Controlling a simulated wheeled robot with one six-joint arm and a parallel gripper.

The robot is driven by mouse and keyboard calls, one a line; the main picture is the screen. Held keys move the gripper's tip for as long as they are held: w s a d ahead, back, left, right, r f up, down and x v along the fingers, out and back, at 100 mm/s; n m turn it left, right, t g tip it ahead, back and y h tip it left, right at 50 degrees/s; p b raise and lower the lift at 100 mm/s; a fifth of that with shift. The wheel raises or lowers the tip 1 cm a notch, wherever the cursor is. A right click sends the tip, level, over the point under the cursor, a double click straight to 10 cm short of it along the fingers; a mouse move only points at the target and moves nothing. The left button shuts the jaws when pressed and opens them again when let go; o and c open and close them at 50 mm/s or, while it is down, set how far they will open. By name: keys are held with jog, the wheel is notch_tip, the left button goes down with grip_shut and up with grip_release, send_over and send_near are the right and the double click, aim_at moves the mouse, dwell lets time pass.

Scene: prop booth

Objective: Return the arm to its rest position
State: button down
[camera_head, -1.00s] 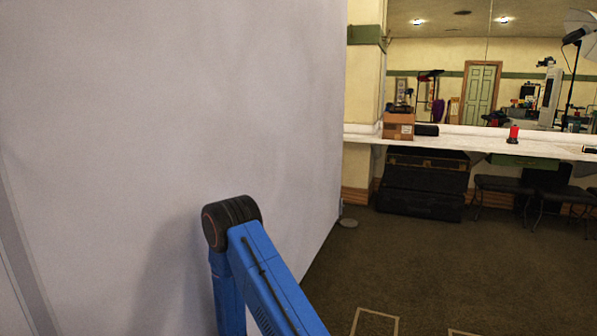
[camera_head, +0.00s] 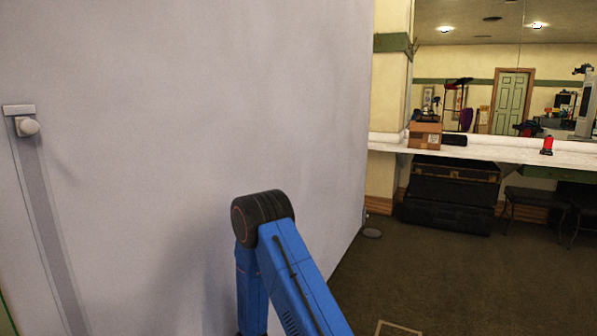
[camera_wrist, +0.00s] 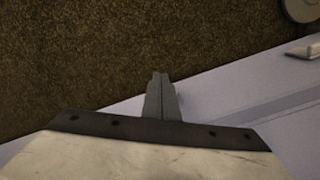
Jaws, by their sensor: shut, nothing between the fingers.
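My arm (camera_head: 292,270) is blue with a black joint at its bend. It rises from the bottom of the head view, close in front of a large pale panel (camera_head: 200,110). My gripper (camera_wrist: 161,78) shows in the wrist view with its two grey fingers together, shut and empty. It is over brown carpet (camera_wrist: 90,50) and a pale edge. In the head view the gripper is hidden or out of frame.
Open carpet (camera_head: 440,270) lies right. Beyond it is a white counter (camera_head: 490,150) with a cardboard box (camera_head: 425,135) and a red item (camera_head: 547,145). Dark cases (camera_head: 450,200) sit below.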

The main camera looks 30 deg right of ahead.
jog(key=s+d+r+t, duration=0.1)
jog(key=s+d+r, duration=0.15)
jog(key=r, duration=1.45)
jog(key=s+d+r+t, duration=0.1)
jog(key=s+r, duration=0.3)
jog(key=r, duration=1.3)
jog(key=s+d+r+t, duration=0.1)
jog(key=s+r, duration=0.8)
jog(key=s, duration=0.4)
jog(key=s+d+r+m+t, duration=0.1)
jog(key=s+d+r, duration=0.1)
jog(key=s+r, duration=0.8)
jog(key=s, duration=0.4)
jog(key=shift+d+t, duration=0.3)
jog(key=shift+t, duration=0.1)
